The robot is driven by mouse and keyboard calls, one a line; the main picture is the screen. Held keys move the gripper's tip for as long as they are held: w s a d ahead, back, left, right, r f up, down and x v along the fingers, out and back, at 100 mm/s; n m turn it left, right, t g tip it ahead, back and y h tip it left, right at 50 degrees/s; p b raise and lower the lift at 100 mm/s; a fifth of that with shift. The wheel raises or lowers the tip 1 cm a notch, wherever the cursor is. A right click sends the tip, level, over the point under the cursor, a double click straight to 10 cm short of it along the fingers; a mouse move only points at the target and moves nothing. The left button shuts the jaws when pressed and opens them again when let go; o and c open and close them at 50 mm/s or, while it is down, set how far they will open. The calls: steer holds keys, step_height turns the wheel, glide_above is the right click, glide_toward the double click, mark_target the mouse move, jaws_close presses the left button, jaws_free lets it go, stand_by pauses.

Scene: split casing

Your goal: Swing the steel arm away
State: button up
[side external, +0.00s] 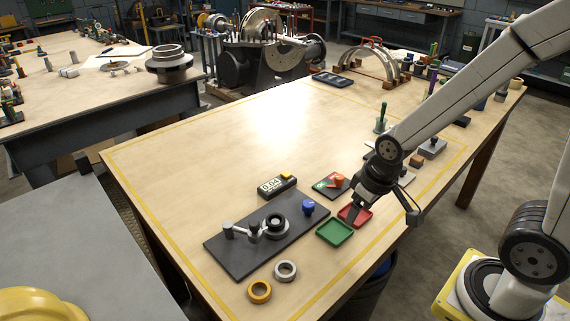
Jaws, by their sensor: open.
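The steel arm (247,230) is a short grey bar on the dark base plate (232,262). It runs from a small post at the left to a dark round part (276,223) at the right. A blue knob (308,207) stands on the plate's right end. My gripper (354,216) is open over the red tray, to the right of the plate and apart from the steel arm. Its fingers are small and dark here, and nothing shows between them.
A green tray (335,232) and a red tray (362,220) lie right of the plate. An orange ring (259,292) and a silver ring (285,271) lie in front. A digital readout (272,187) sits behind.

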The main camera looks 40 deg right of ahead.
steer(key=shift+c, duration=0.4)
step_height(320, 180, up, 4)
steer(key=m+g, duration=0.2)
steer(key=g, duration=0.1)
glide_above(254, 222)
steer(key=shift+a, duration=0.1)
steer(key=shift+f, duration=3.85)
